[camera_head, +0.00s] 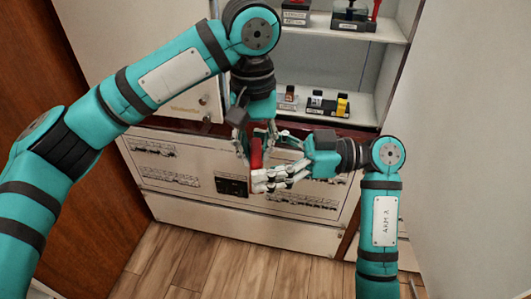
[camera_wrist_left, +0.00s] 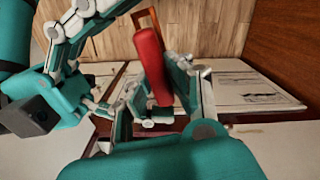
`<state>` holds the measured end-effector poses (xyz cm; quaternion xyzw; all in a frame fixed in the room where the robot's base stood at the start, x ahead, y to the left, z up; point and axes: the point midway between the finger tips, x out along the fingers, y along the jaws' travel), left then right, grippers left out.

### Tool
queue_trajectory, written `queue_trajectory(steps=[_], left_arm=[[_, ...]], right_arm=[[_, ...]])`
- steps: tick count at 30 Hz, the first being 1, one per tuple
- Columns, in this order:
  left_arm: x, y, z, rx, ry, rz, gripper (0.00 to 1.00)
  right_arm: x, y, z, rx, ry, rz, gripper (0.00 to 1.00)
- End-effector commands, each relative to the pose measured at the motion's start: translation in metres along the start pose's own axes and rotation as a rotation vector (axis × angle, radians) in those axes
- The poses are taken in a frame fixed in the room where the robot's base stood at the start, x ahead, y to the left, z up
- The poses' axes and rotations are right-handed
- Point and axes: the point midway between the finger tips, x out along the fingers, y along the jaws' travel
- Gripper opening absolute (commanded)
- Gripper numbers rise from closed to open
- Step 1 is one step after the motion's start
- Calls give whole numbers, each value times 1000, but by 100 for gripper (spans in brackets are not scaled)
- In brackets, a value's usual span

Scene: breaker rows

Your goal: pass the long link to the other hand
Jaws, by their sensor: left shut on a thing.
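The long link is a red bar (camera_head: 257,152), held roughly upright below my left gripper (camera_head: 252,140) in the head view. In the left wrist view the red link (camera_wrist_left: 152,65) runs away from the fingers and ends in a thin orange-brown frame. My left gripper (camera_wrist_left: 155,100) is shut on its near part. My right gripper (camera_head: 272,160) reaches in from the right, its fingers spread apart near the lower part of the link. Whether they touch it is hard to tell. Its fingers also show at the upper left of the left wrist view.
Behind the grippers stands a white cabinet front (camera_head: 180,210) with printed diagrams and a dark socket block (camera_head: 232,186). An open shelf (camera_head: 350,112) above it holds small parts, including a yellow-and-black one (camera_head: 342,107). The wooden floor (camera_head: 230,265) in front is clear.

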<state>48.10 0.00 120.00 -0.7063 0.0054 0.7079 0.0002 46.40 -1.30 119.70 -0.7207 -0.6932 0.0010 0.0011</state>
Motion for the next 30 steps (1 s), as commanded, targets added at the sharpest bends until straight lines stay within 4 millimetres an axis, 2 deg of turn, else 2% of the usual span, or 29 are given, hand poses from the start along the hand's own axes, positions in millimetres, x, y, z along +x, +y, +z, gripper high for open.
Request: queue_trajectory(steps=[2,12,13,18,19,26,30], left_arm=[[0,0,0,0,1,0,0],[-1,0,-2,-4,5,2,0],[-1,0,-2,-5,5,2,20],[-1,0,-1,-3,4,2,43],[-1,0,-1,-3,3,1,45],[0,0,0,-1,1,0,45],[-9,0,-1,-1,2,1,45]], right_arm=[[0,0,0,0,0,0,80],[1,-2,0,-1,-1,-8,36],[1,-2,-1,-2,1,-9,35],[0,-2,-1,-2,1,-6,35],[0,-1,-1,-2,1,-5,35],[0,0,0,-1,1,-2,35],[0,0,-1,-1,1,-1,35]])
